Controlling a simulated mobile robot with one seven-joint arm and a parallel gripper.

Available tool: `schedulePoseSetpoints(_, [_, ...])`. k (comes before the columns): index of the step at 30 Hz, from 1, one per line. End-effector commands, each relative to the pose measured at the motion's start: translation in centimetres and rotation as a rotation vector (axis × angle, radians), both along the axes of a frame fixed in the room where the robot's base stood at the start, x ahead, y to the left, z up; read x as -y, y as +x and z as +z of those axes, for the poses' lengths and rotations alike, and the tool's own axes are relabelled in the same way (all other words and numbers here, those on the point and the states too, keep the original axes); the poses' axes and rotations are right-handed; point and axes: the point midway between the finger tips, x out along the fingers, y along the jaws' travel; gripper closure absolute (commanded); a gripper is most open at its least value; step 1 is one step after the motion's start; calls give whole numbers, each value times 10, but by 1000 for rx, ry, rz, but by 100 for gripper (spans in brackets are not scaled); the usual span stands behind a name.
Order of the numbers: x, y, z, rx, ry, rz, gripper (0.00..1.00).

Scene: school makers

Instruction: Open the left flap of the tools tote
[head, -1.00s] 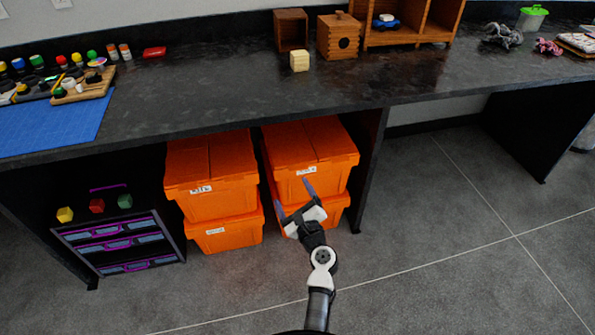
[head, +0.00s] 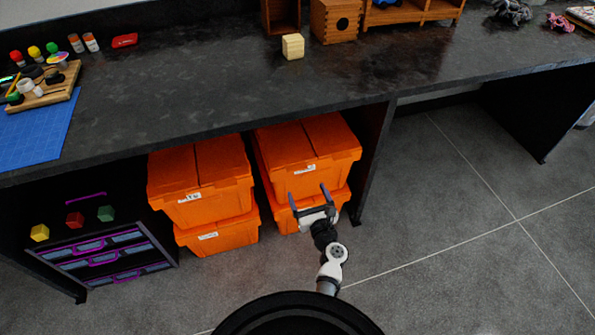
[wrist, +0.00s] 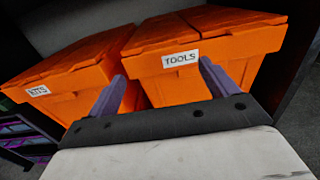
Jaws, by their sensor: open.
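The tools tote (head: 318,170) is an orange bin with a closed two-flap lid, on top of another orange tote under the bench. Its white label reads TOOLS in the wrist view (wrist: 180,59). Its left flap (wrist: 158,32) lies flat beside the right flap (wrist: 232,19), with a seam between them. My gripper (head: 309,192) is open and empty in front of the tote's front face, below the lid. In the wrist view the two purple fingers (wrist: 159,82) are spread, and the label shows between them. I cannot tell whether they touch the tote.
The kits tote (head: 200,180) stands close on the left, also on a lower orange tote (head: 218,237). A dark bench panel (head: 370,165) is close on the right. The black benchtop (head: 230,95) overhangs the totes. Open floor (head: 450,220) lies to the right.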

Motion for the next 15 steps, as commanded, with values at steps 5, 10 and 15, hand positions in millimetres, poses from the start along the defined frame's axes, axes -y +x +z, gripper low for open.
schedulePoseSetpoints(5, [-14, 40, -1, 3, -1, 4, 15])
schedulePoseSetpoints(10, [-23, 69, -1, 3, -2, 3, 15])
schedulePoseSetpoints(15, [-29, 86, -1, 0, -1, 2, 15])
